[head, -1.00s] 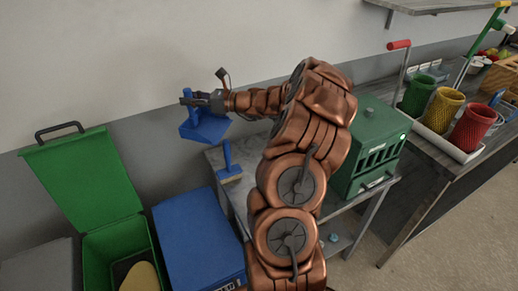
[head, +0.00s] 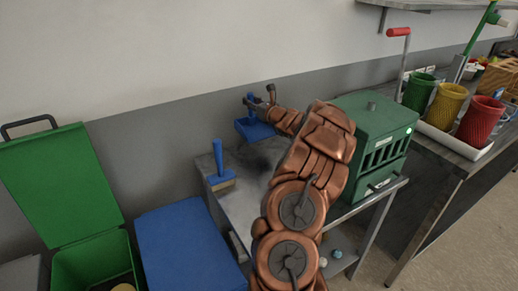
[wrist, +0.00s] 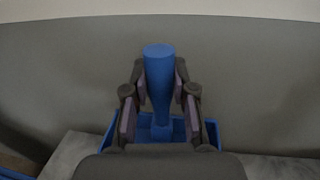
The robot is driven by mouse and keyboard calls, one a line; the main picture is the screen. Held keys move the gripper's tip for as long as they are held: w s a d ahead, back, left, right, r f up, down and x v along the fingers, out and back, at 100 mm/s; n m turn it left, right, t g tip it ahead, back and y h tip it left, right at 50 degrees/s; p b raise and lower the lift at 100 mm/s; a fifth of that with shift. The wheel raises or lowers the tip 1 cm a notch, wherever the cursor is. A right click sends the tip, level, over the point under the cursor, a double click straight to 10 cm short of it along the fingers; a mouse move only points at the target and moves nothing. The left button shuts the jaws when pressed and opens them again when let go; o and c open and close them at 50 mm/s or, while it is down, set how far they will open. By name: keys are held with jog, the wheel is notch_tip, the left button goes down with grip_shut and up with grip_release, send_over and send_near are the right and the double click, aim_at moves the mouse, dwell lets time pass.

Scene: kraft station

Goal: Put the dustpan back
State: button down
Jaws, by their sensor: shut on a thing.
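The blue dustpan (head: 252,130) is held up above the back of the grey metal table (head: 243,205), near the wall. My gripper (head: 260,102) is shut on its handle. In the wrist view the blue handle (wrist: 160,80) stands upright between the two fingers of my gripper (wrist: 159,104), with the dustpan's pan (wrist: 209,132) below and behind them. A dark shadow lies on the tabletop under the pan. Part of the pan is hidden by my gripper and arm.
A blue-handled brush (head: 219,165) stands on the table's left end. A green machine (head: 372,140) stands on the right. Left of the table are a blue-lidded bin (head: 190,245) and an open green bin (head: 60,185). The tabletop between brush and machine looks clear.

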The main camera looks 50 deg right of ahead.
aim_at(253, 124)
jog(key=shift+f+p, duration=0.95)
jog(key=shift+f, duration=3.8)
jog(key=shift+f, duration=0.2)
jog(key=c, duration=0.9)
grip_release()
jog(key=shift+c, duration=0.2)
jog(key=shift+r, duration=0.1)
jog(key=shift+r, duration=0.15)
jog(key=shift+s, duration=0.35)
jog(key=s+a+b, duration=0.1)
jog(key=s+b, duration=0.1)
jog(key=s, duration=0.9)
jog(key=shift+a, duration=0.4)
